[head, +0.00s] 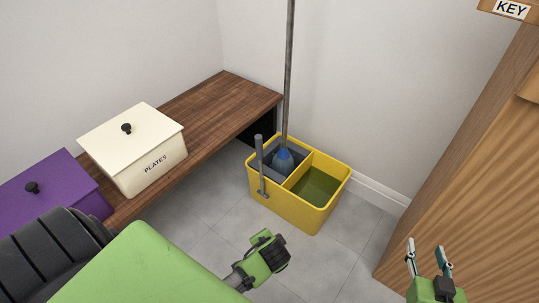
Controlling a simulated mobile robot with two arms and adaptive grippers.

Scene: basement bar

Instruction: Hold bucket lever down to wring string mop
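A yellow mop bucket (312,218) stands on the tiled floor beside the wooden bench. Its left compartment holds a grey wringer (263,160); its right one holds dark green liquid (316,186). A grey lever (260,165) stands upright on the bucket's left side. The string mop's blue head (283,160) sits in the wringer, and its long handle (288,70) rises out of the top of the picture. My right gripper (427,251) is open and empty at the lower right, apart from the bucket. My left gripper (267,256) is below the bucket, apart from the lever; its fingers are unclear.
A wooden bench (205,108) runs along the left wall, bearing a cream box (130,147) marked PLATES and a purple box (55,190). A wooden cabinet (475,180) stands at the right, with a KEY sign (511,9) above. Floor in front of the bucket is clear.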

